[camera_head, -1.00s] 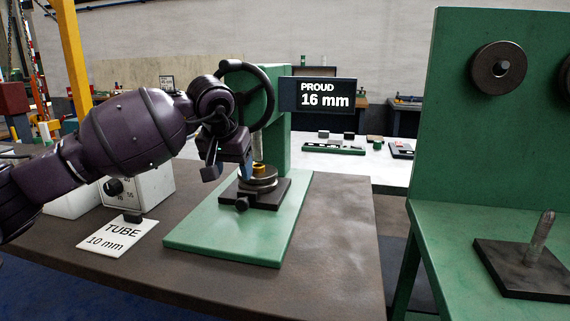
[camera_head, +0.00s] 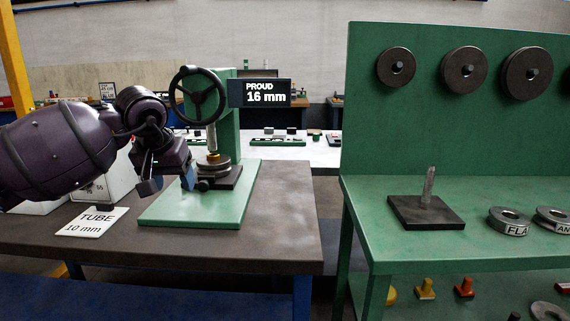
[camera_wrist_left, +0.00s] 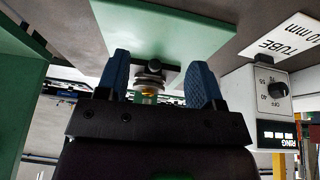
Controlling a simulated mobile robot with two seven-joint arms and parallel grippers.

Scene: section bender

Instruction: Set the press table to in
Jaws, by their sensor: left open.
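The green press (camera_head: 225,125) stands on a green base plate (camera_head: 195,210). The press table (camera_head: 226,181) is a dark square slide with round grey discs and a brass piece on it, and a dark knob (camera_head: 203,185) at its front. My left gripper (camera_head: 168,181) is open and empty, with blue fingers, just left of the knob. In the left wrist view, the discs and knob (camera_wrist_left: 152,64) show between my gripper's open fingers (camera_wrist_left: 158,80), apart from them. I cannot tell whether the table is in or out. My right gripper is not in view.
A black handwheel (camera_head: 198,97) and a display reading PROUD 16 mm (camera_head: 262,93) are on the press. A TUBE 10 mm card (camera_head: 92,221) and a white dial box (camera_head: 112,182) lie left. A green bench (camera_head: 460,185) with rings stands right.

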